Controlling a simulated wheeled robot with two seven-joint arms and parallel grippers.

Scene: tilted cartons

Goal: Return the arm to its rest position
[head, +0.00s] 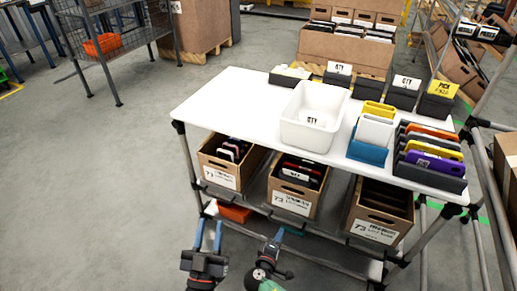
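My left gripper (209,232) is low in the head view, in front of the table's left part. Its two blue fingers point up the picture and stand apart, with nothing seen between them. My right gripper (280,237) is to its right, below the middle carton (294,205). It is seen at an angle, so the gap between its fingers does not show clearly. No held thing is visible in it. Most of both arms lies outside the picture.
A white table (225,105) carries a white bin (306,138) and coloured phone-like items in holders (430,163). Tilted cartons, the left one (217,176) and right one (372,233) included, sit on a shelf below. An orange bin (234,213) lies lower. Floor (90,190) at left is clear.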

